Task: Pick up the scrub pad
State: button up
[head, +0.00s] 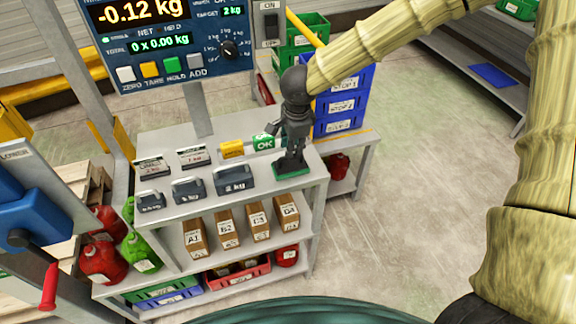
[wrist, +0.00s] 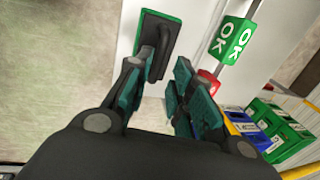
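The scrub pad (wrist: 172,22) is a flat green rectangle with a black handle on top, lying at the edge of the white shelf top in the wrist view. In the head view its green edge (head: 291,170) shows at the right end of the top shelf, just under my gripper (head: 291,150). In the wrist view my gripper (wrist: 163,73) is open. Its left finger overlaps the near end of the handle in the picture, and its right finger is off to the right. I cannot tell whether either finger touches the handle.
A green OK block (head: 264,142) and a yellow block (head: 232,149) stand left of my gripper. Grey weights (head: 232,179) line the shelf front. Boxes (head: 258,222) stand on the shelf below. Blue crates (head: 338,110) are stacked behind on the right. Open floor (head: 420,170) lies to the right.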

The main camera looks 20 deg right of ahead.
aim_at(290, 163)
jog(key=shift+w+d+f+p, duration=0.15)
jog(key=shift+f+p, duration=0.1)
jog(key=shift+f, duration=0.7)
jog(key=shift+w+a+f+p, duration=0.15)
jog(key=shift+f+p, duration=0.1)
jog(key=shift+f, duration=0.7)
jog(key=shift+w+d+f+p, duration=0.15)
jog(key=shift+f+p, duration=0.1)
jog(key=shift+f, duration=0.7)
jog(key=shift+c, duration=0.5)
grip_shut()
